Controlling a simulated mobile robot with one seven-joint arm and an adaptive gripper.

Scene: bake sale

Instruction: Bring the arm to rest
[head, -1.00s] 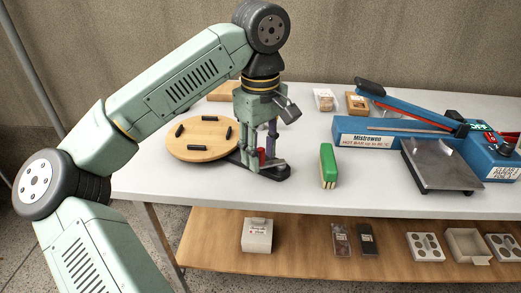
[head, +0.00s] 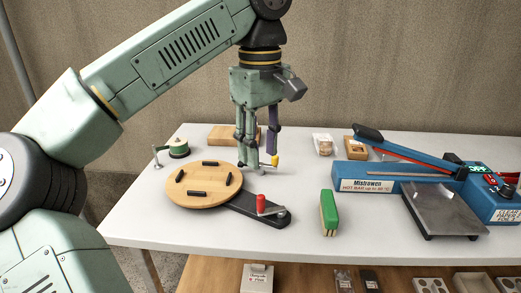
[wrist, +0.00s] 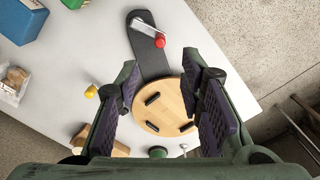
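My gripper (head: 258,168) hangs from the arm, pointing down above the table behind the black base. In the wrist view its two fingers (wrist: 166,105) are spread wide with nothing held between them. Below them lie the round wooden disc (head: 203,186) with black pegs and the black base (head: 270,216) joined to it. A red knob (head: 261,202) stands on the base, apart from the fingers; it also shows in the wrist view (wrist: 160,41).
A yellow-topped item (head: 275,160) is close to the fingertips. A green-topped item (head: 178,147) and a wooden board (head: 235,134) are behind. A lower shelf holds small boxes.

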